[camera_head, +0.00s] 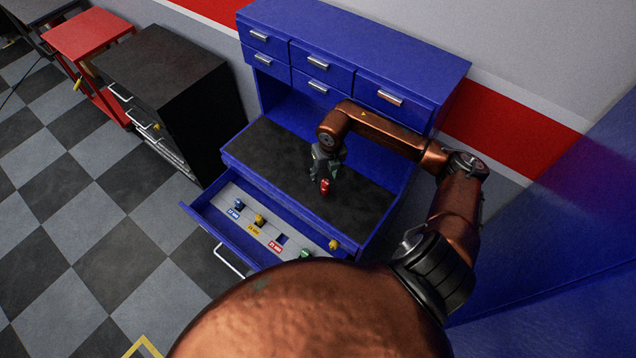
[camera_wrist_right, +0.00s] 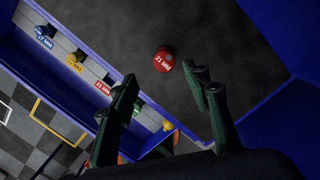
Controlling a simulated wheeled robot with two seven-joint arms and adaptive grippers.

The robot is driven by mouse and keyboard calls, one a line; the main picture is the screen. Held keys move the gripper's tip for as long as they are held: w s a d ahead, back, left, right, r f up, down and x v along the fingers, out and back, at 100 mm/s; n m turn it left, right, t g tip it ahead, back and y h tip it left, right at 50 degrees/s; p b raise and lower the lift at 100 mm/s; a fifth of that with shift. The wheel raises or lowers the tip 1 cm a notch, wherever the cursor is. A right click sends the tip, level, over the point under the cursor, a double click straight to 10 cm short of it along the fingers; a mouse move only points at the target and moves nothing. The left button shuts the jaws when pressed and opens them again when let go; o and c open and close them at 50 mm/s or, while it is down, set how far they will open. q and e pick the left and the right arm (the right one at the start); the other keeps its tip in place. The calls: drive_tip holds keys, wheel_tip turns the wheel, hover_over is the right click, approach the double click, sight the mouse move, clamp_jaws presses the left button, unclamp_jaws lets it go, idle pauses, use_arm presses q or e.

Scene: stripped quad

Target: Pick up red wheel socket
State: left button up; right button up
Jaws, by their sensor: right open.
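The red wheel socket (camera_head: 324,187) stands on the black worktop (camera_head: 262,160) of the blue workbench. In the right wrist view the red socket (camera_wrist_right: 163,61) shows a round red face with a "21 MM" mark. My right gripper (camera_head: 322,178) is beside and above the socket in the head view, partly covering it. In the wrist view my right gripper (camera_wrist_right: 162,78) is open, with the socket just beyond and between its fingertips; it does not look gripped. My left gripper is not in view.
A blue drawer (camera_head: 197,205) is pulled out below the worktop. It holds blue (camera_head: 238,205), yellow (camera_head: 259,220) and green (camera_head: 306,254) sockets, with an empty slot by the red label (camera_head: 275,247). Upper drawers (camera_head: 392,95) overhang behind. A black cabinet (camera_head: 165,75) stands left.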

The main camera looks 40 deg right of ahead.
sight(326, 182)
drive_tip(key=shift+w+d+f+b, duration=0.25)
drive_tip(key=shift+f+b, duration=0.15)
drive_tip(key=shift+f, duration=0.15)
drive_tip(key=shift+w+d+f+b, duration=0.15)
drive_tip(key=shift+d+f+b, duration=0.15)
drive_tip(key=shift+f, duration=0.2)
drive_tip(key=shift+a+f, duration=0.15)
drive_tip(key=shift+f, duration=0.4)
wheel_tip(326, 182, down, 4)
drive_tip(key=b, duration=0.2)
drive_tip(key=shift+f+b, duration=0.2)
drive_tip(key=shift+b, duration=0.1)
drive_tip(key=shift+r, duration=0.1)
drive_tip(key=shift+c, duration=0.4)
clamp_jaws()
